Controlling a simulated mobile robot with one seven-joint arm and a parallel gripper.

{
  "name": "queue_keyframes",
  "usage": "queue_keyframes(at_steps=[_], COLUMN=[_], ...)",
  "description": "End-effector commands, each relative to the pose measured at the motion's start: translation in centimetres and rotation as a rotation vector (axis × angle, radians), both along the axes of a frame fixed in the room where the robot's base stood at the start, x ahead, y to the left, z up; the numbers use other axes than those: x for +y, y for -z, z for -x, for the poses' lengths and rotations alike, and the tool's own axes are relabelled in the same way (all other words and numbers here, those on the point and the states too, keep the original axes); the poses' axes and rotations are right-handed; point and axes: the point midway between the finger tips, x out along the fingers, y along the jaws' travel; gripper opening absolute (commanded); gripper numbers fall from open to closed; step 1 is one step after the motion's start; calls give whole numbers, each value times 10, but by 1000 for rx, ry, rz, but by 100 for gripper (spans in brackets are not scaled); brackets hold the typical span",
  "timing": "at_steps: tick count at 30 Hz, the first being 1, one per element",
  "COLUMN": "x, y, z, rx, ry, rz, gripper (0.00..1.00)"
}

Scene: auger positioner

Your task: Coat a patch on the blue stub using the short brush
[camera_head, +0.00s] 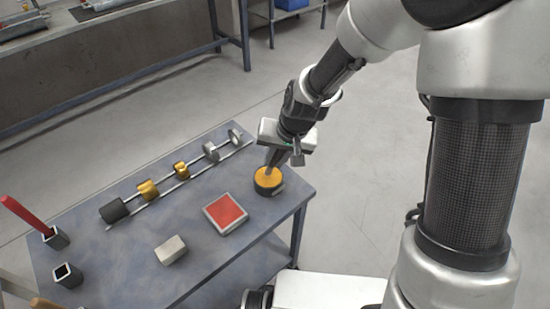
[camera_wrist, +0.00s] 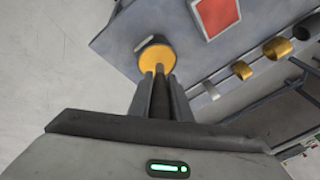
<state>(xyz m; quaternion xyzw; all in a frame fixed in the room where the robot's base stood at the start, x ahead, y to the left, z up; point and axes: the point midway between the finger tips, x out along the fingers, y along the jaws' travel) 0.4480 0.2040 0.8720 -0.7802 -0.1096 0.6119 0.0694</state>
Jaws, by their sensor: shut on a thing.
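My gripper (camera_head: 280,157) is at the far right corner of the table, pointing down at a round dark pot (camera_head: 270,189) with a yellow top. In the wrist view, my gripper (camera_wrist: 161,95) is shut on a dark, slim tool (camera_wrist: 161,100), seemingly the short brush. Its pale tip is over or touching the yellow (camera_wrist: 153,57); I cannot tell which. The bristles are not clear. Several short stubs lie along a rail: a dark one (camera_head: 113,210), two yellow ones (camera_head: 148,190) and grey ones (camera_head: 211,152). None looks plainly blue.
A grey-rimmed square tray (camera_head: 207,212) with a red surface lies left of the pot. A pale block (camera_head: 171,250), an open dark holder (camera_head: 68,275) and a holder with a long red handle (camera_head: 25,215) stand further left. Bare tabletop lies between the rail and the tray.

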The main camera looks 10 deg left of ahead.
Motion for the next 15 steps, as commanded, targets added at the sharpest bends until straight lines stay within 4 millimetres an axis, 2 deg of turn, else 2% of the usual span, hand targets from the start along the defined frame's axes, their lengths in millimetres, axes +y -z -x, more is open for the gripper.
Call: queue_keyframes(at_steps=[15], x=[0], y=[7], z=[0], rx=[0], ry=[0], rz=[0], gripper=[0])
